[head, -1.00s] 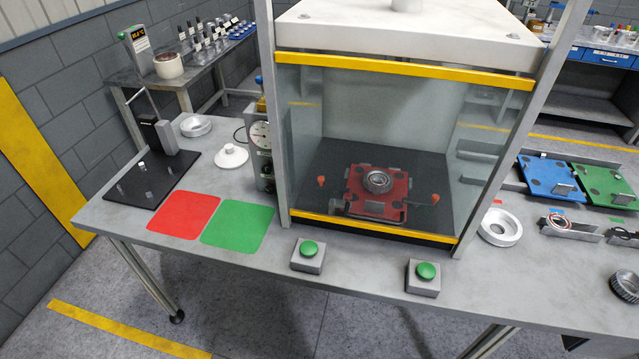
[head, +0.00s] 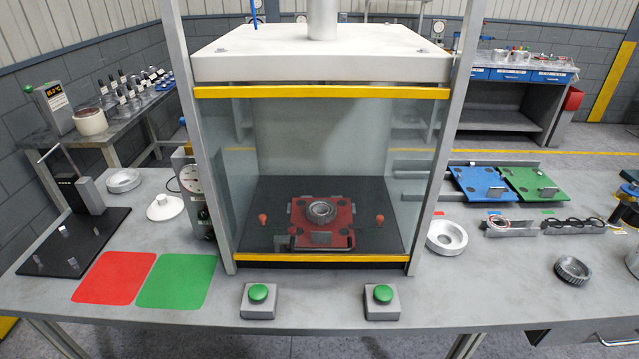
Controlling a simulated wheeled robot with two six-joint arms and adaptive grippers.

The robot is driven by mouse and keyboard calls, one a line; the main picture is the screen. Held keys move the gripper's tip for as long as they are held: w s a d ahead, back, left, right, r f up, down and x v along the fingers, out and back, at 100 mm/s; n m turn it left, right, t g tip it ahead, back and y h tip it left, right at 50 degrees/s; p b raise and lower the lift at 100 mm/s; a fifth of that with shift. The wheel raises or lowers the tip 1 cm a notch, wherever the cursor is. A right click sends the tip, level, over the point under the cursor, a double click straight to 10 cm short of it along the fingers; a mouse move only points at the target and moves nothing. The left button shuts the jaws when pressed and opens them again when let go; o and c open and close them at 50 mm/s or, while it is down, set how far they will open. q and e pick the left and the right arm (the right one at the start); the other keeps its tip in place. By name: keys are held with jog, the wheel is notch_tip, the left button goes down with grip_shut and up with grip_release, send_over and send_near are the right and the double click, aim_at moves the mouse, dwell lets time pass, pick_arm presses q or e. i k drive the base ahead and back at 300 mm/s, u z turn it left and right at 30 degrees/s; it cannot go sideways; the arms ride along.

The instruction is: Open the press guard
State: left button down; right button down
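The press guard (head: 313,93) is a clear front panel with a yellow bar along its top and another along its bottom. It looks closed: the lower yellow bar (head: 322,258) lies at the base of the press opening, near table height. Behind the panel, a red pallet (head: 340,238) sits on the dark press bed with a metal ring part (head: 320,212) on it. Neither of my grippers is in the head view, so nothing of mine touches the guard here.
Two green-topped buttons (head: 258,293) (head: 383,294) stand on the table before the press. Red (head: 115,277) and green (head: 176,281) mats and a gauge (head: 190,178) are on its left. Blue (head: 480,184) and green (head: 530,184) pallets and loose rings lie on its right.

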aim_at(277, 91)
jog(key=z, duration=0.55)
jog(key=k, duration=1.3)
jog(key=z, duration=1)
jog(key=i, duration=1.5)
jog(key=u, duration=0.9)
